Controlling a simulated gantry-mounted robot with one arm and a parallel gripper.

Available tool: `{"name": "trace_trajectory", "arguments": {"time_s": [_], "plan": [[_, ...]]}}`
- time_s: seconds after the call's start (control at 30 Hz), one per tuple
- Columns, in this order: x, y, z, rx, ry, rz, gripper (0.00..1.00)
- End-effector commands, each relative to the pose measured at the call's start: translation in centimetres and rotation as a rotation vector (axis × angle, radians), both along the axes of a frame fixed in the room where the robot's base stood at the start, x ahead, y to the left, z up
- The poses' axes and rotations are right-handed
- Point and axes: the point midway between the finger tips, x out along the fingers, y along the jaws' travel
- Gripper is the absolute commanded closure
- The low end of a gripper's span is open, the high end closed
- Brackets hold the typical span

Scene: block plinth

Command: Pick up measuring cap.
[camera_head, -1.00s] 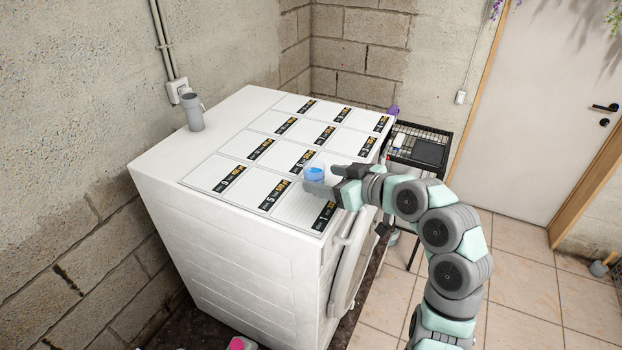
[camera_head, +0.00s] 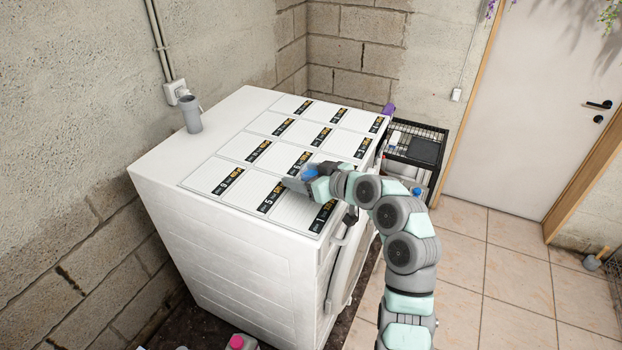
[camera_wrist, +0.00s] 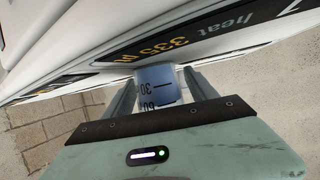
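The measuring cap is a small translucent blue cup with dark marks. In the wrist view the cap (camera_wrist: 157,86) sits between the two fingers of my gripper (camera_wrist: 160,88), its far end near the finger ends. The fingers stand apart on either side of it, with narrow gaps showing, so they look open around it. In the head view only a blue bit of the cap (camera_head: 311,172) shows; my gripper (camera_head: 297,182) hides the rest. The gripper is low over the labelled panels on top of the white machine (camera_head: 225,240).
A grey cup (camera_head: 191,115) stands at the back left of the machine top. A black wire rack (camera_head: 414,150) stands to the right, with a purple item (camera_head: 389,110) near it. A bottle with a pink cap (camera_head: 237,342) is at the bottom edge. Much of the top is clear.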

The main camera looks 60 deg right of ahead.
Motion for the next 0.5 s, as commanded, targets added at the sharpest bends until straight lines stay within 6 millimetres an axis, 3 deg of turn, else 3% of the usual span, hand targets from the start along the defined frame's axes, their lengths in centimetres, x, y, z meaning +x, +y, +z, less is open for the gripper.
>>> {"name": "trace_trajectory", "arguments": {"time_s": [0.5], "plan": [[-0.02,0.01,0.02,0.000,0.000,0.000,0.78]]}}
